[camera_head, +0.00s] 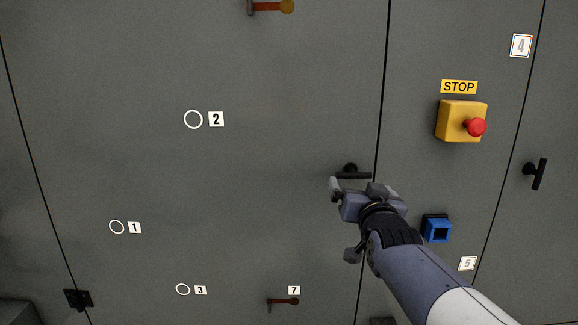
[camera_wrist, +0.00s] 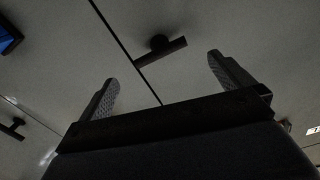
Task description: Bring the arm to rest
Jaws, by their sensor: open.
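My gripper (camera_head: 355,187) is in the right half of the head view, in front of the grey cabinet door near its right seam. Its two fingers are spread with nothing between them; they also show in the wrist view (camera_wrist: 163,70). A dark T-shaped handle (camera_head: 352,175) is on the door just beyond the fingertips. In the wrist view the handle (camera_wrist: 160,51) appears beyond the gap between the fingers, and I see no contact. The gripper hides part of the door below the handle. My arm reaches in from the lower right.
To the right are a yellow STOP box with a red button (camera_head: 475,127), a blue square socket (camera_head: 437,230) and a second handle (camera_head: 536,174). The door's middle, left of my gripper, is clear.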

